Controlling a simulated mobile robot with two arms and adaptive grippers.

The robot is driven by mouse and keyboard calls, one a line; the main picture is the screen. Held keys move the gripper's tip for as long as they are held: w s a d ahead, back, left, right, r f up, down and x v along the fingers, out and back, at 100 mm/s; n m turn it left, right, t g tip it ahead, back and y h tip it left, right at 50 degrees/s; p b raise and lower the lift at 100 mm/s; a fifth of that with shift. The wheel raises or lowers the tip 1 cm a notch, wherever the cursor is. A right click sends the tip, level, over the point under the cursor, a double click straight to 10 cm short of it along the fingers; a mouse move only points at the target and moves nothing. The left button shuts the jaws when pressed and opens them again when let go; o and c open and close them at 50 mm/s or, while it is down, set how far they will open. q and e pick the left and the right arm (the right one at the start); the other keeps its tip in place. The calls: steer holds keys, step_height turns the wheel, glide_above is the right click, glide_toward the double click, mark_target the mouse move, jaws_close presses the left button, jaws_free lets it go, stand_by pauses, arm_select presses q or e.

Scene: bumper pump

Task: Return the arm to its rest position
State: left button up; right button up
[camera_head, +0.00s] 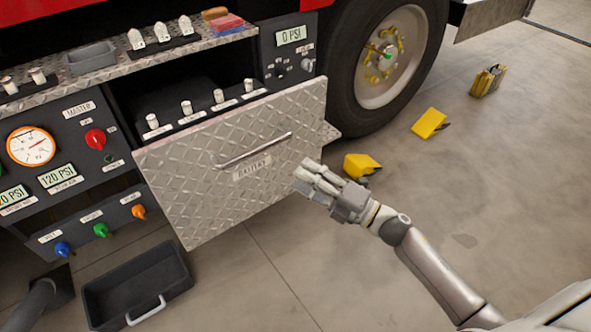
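My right gripper (312,177) is in front of the lower right part of the diamond-plate battery panel (215,185). Its fingers look close together, but I cannot tell whether they are shut or whether they touch the panel. Nothing is seen held in it. My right arm comes in from the lower right corner. The panel has a bar handle (253,149) and a label, and the gripper is to the right of and below the handle. My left gripper is not in view.
A control panel with a gauge (31,146) and knobs is at left. A black bin (136,287) lies on the floor below. A wheel (388,55) stands at upper right, with yellow wheel chocks (429,123) on the floor nearby. Floor at right is mostly clear.

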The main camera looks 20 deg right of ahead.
stand_by(0.5)
